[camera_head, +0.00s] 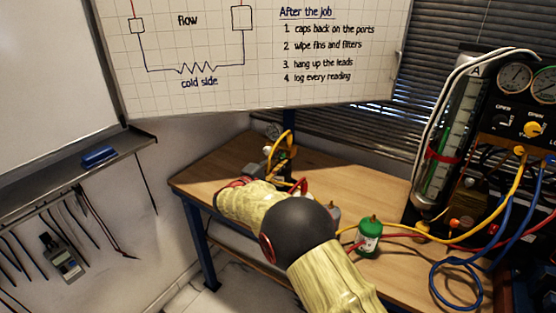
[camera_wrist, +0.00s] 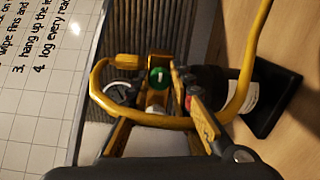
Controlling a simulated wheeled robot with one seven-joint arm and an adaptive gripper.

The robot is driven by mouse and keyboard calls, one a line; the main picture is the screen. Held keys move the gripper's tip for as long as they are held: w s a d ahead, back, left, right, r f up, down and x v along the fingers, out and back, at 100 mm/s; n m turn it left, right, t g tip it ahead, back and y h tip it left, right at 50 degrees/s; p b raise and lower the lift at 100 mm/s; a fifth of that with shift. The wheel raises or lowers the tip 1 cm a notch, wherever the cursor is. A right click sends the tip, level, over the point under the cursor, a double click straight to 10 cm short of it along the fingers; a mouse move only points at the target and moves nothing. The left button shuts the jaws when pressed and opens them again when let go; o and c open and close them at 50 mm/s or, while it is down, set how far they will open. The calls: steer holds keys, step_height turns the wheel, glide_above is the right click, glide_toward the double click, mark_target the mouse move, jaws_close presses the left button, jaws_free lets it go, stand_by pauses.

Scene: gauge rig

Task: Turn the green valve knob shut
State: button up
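The green valve knob (camera_wrist: 158,77) shows in the wrist view as a small round green face with a white mark, set in brass-coloured fittings. It lies ahead of my gripper (camera_wrist: 160,98), between the lines of its two fingers. The fingers stand apart with a gap, and I see nothing gripped. Whether the fingertips reach beside the knob or stop short of it, I cannot tell. In the head view my gripper (camera_head: 255,172) is at the back left of the bench, partly hidden by my arm. I cannot make out the knob there.
A yellow hose (camera_wrist: 95,85) loops across the space around my fingers. A dark bottle with a pale label (camera_wrist: 240,95) stands close on the right. On the wooden bench (camera_head: 215,165) a green canister (camera_head: 370,238) stands right of my arm, near hoses and the gauge panel (camera_head: 515,125).

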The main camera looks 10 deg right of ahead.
steer(key=o, duration=0.4)
steer(key=v, duration=1.2)
